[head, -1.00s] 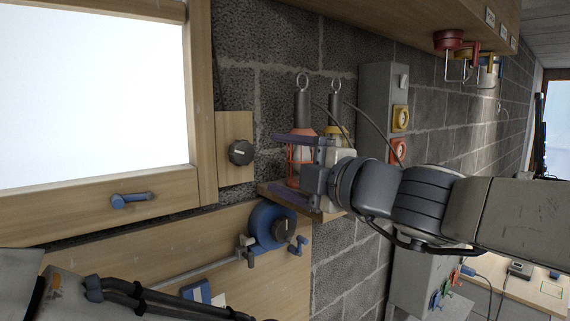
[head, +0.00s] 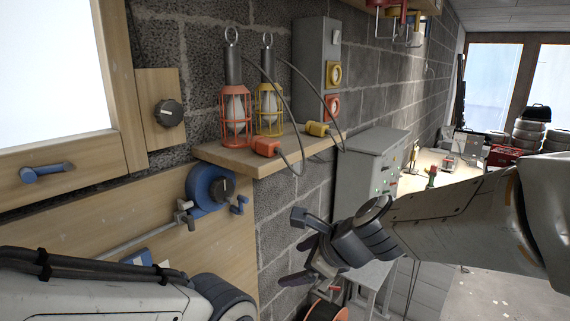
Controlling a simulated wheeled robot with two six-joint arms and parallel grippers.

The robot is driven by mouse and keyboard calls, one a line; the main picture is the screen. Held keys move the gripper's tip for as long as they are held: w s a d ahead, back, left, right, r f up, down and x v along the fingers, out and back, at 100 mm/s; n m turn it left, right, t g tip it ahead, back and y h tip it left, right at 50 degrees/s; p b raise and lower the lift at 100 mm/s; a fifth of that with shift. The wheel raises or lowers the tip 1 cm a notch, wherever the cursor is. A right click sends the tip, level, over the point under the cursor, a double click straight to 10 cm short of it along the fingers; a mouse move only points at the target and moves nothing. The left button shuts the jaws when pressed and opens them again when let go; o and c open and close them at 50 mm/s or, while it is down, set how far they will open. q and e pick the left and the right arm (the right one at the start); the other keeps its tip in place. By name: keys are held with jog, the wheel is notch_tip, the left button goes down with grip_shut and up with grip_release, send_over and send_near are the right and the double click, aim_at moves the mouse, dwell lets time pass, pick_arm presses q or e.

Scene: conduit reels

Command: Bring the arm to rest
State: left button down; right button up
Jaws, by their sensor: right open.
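My right arm comes in from the right. Its gripper (head: 292,247) is open and empty, below and to the right of the wooden shelf, clear of the wall. My left arm shows at the lower left; its gripper is out of the picture. A red caged work lamp (head: 235,117) and a yellow caged work lamp (head: 268,108) stand upright on the wooden shelf (head: 215,155). The right gripper is apart from both lamps.
A blue reel (head: 206,188) sits on the wooden panel at left. A grey cabinet (head: 362,165) stands beyond the shelf on the right, with a grey socket box (head: 310,60) on the wall above. An orange-rimmed reel (head: 328,312) lies low, under the right gripper.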

jog(key=s+d+f+n+g+h, duration=0.25)
jog(key=s+d+f+n, duration=0.25)
jog(key=d+f+n, duration=0.45)
jog(key=s+d+f+n+g+h, duration=0.2)
jog(key=s+d+f+n+h, duration=0.4)
jog(key=n, duration=0.6)
jog(key=s+a+f+n+g+y+b, duration=0.2)
jog(key=s+a+f+n+y+b, duration=0.1)
jog(key=s+a+n+b, duration=0.5)
jog(key=s+a+f+b, duration=0.1)
jog(key=s+a+b, duration=0.2)
jog(key=s+a, duration=0.1)
jog(key=shift+a+f, duration=0.4)
jog(key=shift+a, duration=0.1)
